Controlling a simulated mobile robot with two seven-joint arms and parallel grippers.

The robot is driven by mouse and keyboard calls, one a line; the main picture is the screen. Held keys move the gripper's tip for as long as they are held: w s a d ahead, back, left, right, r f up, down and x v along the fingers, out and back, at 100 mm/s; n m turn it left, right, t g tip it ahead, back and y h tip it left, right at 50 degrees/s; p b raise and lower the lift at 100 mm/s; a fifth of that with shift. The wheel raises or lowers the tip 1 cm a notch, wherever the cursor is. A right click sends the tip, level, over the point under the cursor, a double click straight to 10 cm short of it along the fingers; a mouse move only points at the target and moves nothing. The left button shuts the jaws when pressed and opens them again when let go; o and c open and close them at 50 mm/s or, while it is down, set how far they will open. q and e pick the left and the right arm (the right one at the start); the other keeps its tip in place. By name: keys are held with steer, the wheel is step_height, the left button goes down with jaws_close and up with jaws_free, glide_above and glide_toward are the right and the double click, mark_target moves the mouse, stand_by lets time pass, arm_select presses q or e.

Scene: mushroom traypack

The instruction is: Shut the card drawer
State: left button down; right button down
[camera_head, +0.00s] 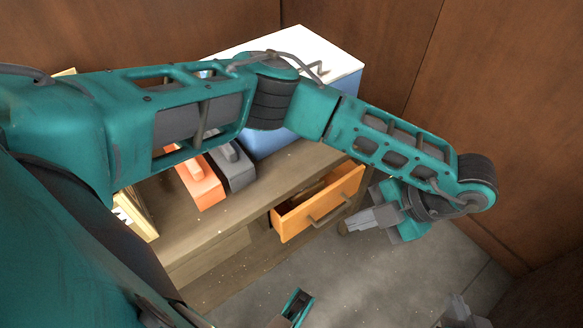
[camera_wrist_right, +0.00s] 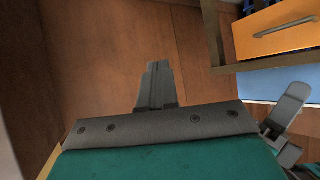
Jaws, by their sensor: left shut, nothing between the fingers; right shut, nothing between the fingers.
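The card drawer (camera_head: 318,203) is orange with a dark bar handle and stands partly pulled out of the wooden desk. Its inside shows from above. Its front and handle also show at the top right of the right wrist view (camera_wrist_right: 275,42). My left gripper (camera_head: 350,226) is shut and empty, just in front of and below the right end of the drawer front; I cannot tell if it touches. My right gripper (camera_wrist_right: 156,68) is shut and empty in its wrist view, apart from the drawer. In the head view it shows only partly at the bottom right.
On the desk (camera_head: 225,216) stand an orange object (camera_head: 202,188), a dark grey object (camera_head: 237,172) and a large blue box with a white top (camera_head: 318,52). My left arm crosses above them. Brown wall panels (camera_head: 500,110) close off the right. Grey floor (camera_head: 375,285) lies open before the drawer.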

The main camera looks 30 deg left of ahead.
arm_select(q)
steer(key=b, duration=0.2)
glide_toward(294, 224)
step_height(294, 224, down, 3)
steer(key=s+d, duration=0.2)
steer(key=a, duration=0.3)
steer(key=shift+w+a+f, duration=0.35)
steer(key=shift+w+a, duration=0.15)
steer(key=shift+a, duration=0.25)
arm_select(e)
steer(key=shift+a+f, duration=0.5)
steer(key=shift+f, duration=0.15)
steer(key=shift+w+r, duration=0.1)
arm_select(q)
steer(key=a, duration=0.2)
steer(key=w+a, duration=0.1)
steer(key=a, duration=0.1)
steer(key=shift+w, duration=0.2)
steer(key=shift+w+a, duration=0.1)
steer(key=shift+a, duration=0.05)
arm_select(e)
steer(key=shift+d, duration=0.1)
